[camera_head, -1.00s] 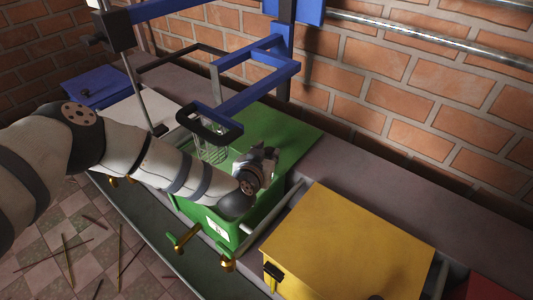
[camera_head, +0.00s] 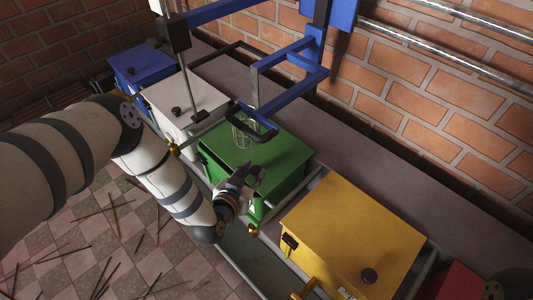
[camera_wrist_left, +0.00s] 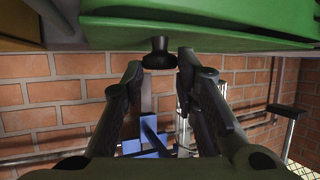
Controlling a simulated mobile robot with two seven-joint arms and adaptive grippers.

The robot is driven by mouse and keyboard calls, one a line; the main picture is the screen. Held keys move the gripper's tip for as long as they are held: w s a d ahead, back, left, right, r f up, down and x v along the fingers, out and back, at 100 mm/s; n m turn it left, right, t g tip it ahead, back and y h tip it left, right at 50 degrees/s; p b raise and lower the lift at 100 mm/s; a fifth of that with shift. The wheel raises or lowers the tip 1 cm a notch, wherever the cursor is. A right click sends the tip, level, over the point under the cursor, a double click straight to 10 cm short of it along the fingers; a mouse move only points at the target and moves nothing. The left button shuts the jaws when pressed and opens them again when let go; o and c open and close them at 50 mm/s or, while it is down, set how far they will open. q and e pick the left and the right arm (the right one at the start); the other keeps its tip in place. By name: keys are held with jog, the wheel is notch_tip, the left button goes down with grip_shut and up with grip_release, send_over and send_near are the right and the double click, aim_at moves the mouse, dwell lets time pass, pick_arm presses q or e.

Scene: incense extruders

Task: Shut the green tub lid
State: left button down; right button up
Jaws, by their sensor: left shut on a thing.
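The green tub (camera_head: 292,190) stands between the white and yellow tubs. Its green lid (camera_head: 277,153) looks roughly flat in the head view; I cannot tell whether a gap is left under its front edge. My left gripper (camera_head: 257,174) is at the lid's front, shut on the lid's black knob. In the left wrist view the green lid (camera_wrist_left: 215,32) spans the top and the knob (camera_wrist_left: 158,54) sits between the fingers of the gripper (camera_wrist_left: 160,64). In the head view the gripper hides the knob. My right gripper is not in view.
A blue press frame (camera_head: 290,85) with a dark ring and a clear cylinder (camera_head: 243,130) overhangs the green lid. White (camera_head: 185,98), blue (camera_head: 143,62) and yellow (camera_head: 355,235) tubs flank it. A brick wall (camera_head: 430,90) is behind. Sticks lie on the tiled floor.

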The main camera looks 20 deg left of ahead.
pick_arm(q)
jog(key=shift+s+a+p, duration=0.2)
jog(key=shift+s+a, duration=0.05)
jog(key=shift+s, duration=0.35)
jog(key=shift+s+a+p, duration=0.2)
jog(key=shift+s, duration=0.4)
jog(key=shift+s+f, duration=0.1)
jog(key=c, duration=1.2)
grip_release()
jog(key=shift+s+a, duration=0.1)
jog(key=shift+c, duration=0.2)
jog(key=v, duration=1.2)
